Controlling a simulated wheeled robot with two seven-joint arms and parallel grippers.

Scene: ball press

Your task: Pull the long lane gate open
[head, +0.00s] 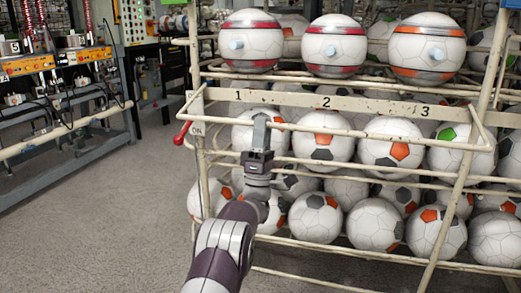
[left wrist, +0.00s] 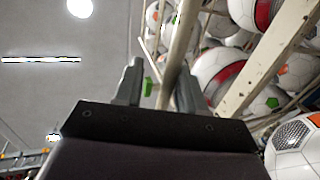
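The long lane gate (head: 370,138) is a cream bar loop standing out from the front of the ball rack, below a plate marked 1, 2 and 3. My left gripper (head: 262,124) is at the left part of its front bar. In the left wrist view, the gate bar (left wrist: 179,45) runs down between the two spread fingers of the left gripper (left wrist: 160,85), nearer the right finger. A gap shows beside the bar, so the fingers stand around it without being closed on it. My right gripper is in neither view.
The rack (head: 455,200) holds rows of footballs behind the gate. Three striped balls (head: 337,45) sit on its top level. A red-tipped lever (head: 182,133) with an ON label is left of the gate. A workbench (head: 70,100) stands at far left. Grey floor (head: 90,240) is clear.

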